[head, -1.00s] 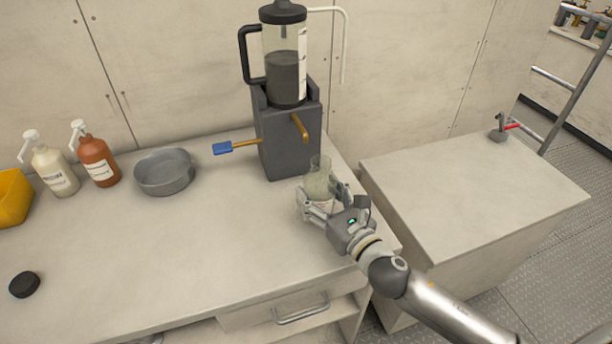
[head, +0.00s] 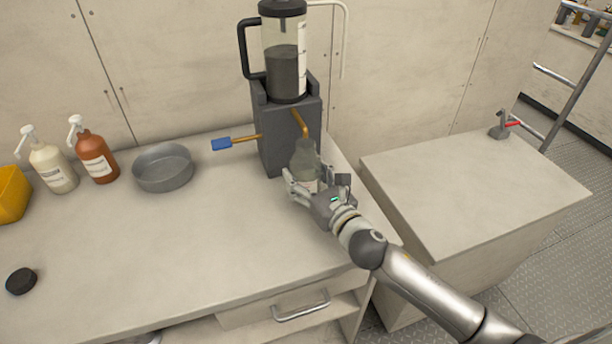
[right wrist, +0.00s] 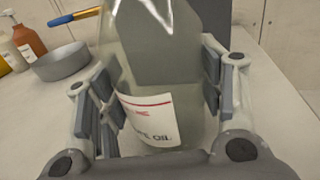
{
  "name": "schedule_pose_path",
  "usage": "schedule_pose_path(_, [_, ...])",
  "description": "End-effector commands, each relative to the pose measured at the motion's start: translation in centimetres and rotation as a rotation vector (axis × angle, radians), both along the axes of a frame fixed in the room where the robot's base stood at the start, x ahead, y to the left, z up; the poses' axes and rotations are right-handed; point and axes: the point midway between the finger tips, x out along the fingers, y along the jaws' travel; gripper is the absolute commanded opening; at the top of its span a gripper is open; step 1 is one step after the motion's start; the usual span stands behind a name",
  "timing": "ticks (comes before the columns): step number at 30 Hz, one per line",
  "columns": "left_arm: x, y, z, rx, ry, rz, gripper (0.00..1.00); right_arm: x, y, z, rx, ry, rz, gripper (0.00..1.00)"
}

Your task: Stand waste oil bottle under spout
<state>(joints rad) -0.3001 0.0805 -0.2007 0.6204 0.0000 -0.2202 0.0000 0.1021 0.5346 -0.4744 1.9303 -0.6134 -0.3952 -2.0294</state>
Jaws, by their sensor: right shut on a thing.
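The waste oil bottle (head: 304,160) is clear and greyish, with a white label reading partly "OIL" in the right wrist view (right wrist: 150,118). It stands upright at the front of the dark grey dispenser block (head: 285,135). The copper-coloured spout (head: 300,122) ends at or just above the bottle's mouth; I cannot tell the exact gap. My right gripper (head: 312,188) is shut on the bottle, with a finger on each side of it. Whether the base touches the counter is hidden by the gripper. My left gripper is not in view.
A blue-handled lever (head: 222,144) sticks out left of the block. A grey pan (head: 163,168), two pump bottles (head: 95,158), a yellow container (head: 12,195) and a black cap (head: 21,281) are on the counter's left. The counter's middle is clear.

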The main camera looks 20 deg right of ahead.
Motion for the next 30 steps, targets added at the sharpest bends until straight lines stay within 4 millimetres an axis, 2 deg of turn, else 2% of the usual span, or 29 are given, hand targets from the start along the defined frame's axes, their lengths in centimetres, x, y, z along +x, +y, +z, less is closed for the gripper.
schedule_pose_path(1, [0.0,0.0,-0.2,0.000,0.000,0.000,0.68,0.0,0.0,-0.3,0.000,0.001,0.000,0.38])
schedule_pose_path(2, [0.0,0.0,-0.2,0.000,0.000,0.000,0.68,0.0,0.0,-0.3,-0.001,0.001,0.000,0.63])
schedule_pose_path(7, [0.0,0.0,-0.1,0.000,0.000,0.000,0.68,0.0,0.0,-0.3,0.000,0.001,0.000,0.83])
schedule_pose_path(19, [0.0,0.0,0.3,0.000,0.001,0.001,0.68,0.0,0.0,0.3,0.001,0.000,0.000,0.83])
schedule_pose_path(23, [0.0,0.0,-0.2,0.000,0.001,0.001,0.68,-1.7,-0.4,-0.2,-0.002,0.003,0.001,0.83])
schedule_pose_path(30, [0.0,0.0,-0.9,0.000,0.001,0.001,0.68,-6.3,-1.4,-0.2,-0.002,0.004,0.002,0.83])
